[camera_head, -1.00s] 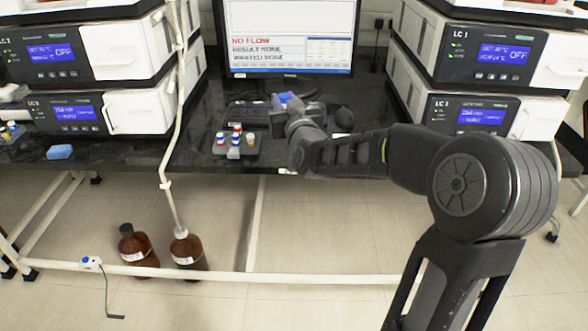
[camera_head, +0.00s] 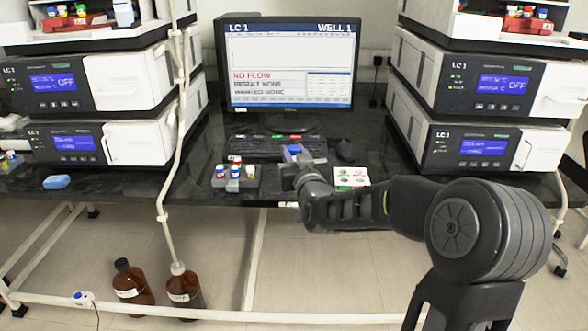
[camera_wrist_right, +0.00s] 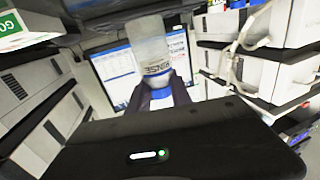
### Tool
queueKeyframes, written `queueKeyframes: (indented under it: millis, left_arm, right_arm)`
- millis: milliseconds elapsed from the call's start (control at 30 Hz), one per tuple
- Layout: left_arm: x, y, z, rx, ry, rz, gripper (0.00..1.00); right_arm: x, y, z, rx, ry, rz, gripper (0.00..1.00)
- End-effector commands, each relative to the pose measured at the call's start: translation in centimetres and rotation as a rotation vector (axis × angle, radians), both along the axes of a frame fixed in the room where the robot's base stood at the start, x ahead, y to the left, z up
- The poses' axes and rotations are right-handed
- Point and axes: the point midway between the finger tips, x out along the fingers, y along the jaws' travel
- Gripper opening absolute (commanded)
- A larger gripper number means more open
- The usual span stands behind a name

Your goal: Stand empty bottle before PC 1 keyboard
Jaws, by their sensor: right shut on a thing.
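My right gripper (camera_head: 293,160) is over the dark bench, at the front right part of the PC keyboard (camera_head: 250,147). It is shut on a small bottle, of which a blue part (camera_head: 293,150) shows in the head view. In the right wrist view a pale, translucent bottle (camera_wrist_right: 148,45) with printed lettering is between the fingers (camera_wrist_right: 160,92). The bottle looks empty, but its base and its contact with the bench are hidden. My left gripper is not in view.
A grey vial rack (camera_head: 236,182) with coloured caps stands left of the gripper. A white card or box with green marks (camera_head: 350,178) lies to the right. A mouse (camera_head: 345,151) and the monitor (camera_head: 288,70) are behind. LC stacks (camera_head: 478,90) flank both sides.

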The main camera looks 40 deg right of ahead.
Motion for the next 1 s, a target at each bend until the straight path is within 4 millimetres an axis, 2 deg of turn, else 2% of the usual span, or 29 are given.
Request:
queueKeyframes:
  millis: [267, 567, 1000]
  left_arm:
    - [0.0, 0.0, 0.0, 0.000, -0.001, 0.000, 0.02]
    - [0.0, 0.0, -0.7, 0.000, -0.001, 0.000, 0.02]
    - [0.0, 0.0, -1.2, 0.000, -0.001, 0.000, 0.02]
  right_arm:
    - [0.0, 0.0, -0.1, 0.000, -0.001, 0.000, 0.01]
    - [0.0, 0.0, -3.6, 0.001, 0.000, 0.000, 0.01]
    - [0.0, 0.0, -4.1, -0.001, -0.002, 0.000, 0.01]
